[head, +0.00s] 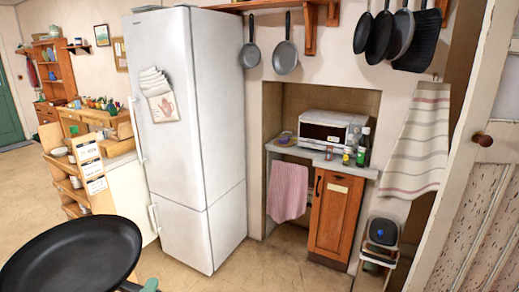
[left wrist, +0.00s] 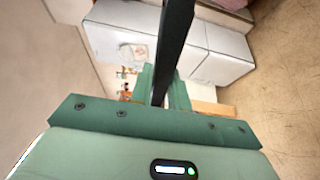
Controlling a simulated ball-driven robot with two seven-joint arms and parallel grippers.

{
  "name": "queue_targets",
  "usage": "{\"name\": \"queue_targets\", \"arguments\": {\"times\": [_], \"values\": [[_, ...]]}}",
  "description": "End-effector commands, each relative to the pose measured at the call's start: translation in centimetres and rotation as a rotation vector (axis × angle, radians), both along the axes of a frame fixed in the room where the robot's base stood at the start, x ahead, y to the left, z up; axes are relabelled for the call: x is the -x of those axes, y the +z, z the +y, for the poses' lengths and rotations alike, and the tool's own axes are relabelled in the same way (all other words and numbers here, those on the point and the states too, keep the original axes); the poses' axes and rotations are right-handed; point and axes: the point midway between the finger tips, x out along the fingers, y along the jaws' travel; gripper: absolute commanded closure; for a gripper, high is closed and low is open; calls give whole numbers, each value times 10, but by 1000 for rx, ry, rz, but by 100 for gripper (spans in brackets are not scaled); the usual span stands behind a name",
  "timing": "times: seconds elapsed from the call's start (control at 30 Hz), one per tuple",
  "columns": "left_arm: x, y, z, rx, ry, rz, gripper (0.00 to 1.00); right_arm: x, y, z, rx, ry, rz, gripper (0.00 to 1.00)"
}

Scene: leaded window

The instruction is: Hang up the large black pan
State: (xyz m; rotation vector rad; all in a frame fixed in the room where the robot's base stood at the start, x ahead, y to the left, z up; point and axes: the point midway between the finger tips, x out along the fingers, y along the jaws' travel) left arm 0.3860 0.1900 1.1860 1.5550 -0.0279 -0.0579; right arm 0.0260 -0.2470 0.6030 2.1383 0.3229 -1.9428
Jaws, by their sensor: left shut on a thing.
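The large black pan (head: 68,258) is at the lower left of the head view, its round inside facing up and its near part cut off by the frame. My left gripper (head: 149,286) shows only as a small green bit at the bottom edge, at the pan's dark handle. In the left wrist view the green fingers (left wrist: 163,88) are shut on the handle (left wrist: 174,40), a dark bar running up the picture. The pan's bowl is not seen there. My right gripper is not in view.
Grey pans (head: 285,57) and several dark pans (head: 380,38) hang on the wall under a wooden shelf (head: 310,28). A white fridge (head: 185,130), a counter with a microwave (head: 326,130) and a door (head: 475,190) stand around. Open floor (head: 280,268) lies in front.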

Motion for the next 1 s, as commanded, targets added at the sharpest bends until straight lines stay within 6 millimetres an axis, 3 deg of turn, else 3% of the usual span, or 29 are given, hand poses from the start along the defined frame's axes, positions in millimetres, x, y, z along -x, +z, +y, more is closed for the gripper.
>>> {"name": "queue_targets", "arguments": {"times": [0.1,0.3,0.83,0.87,1.0], "values": [[15,-9,14,-3,42,2,100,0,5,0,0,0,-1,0],[28,-27,18,-2,58,-3,100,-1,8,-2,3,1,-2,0],[30,-30,17,2,57,-6,100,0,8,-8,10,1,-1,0],[30,-30,17,2,57,-6,100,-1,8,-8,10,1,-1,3],[30,-30,17,0,56,-9,100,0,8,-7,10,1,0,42]]}}
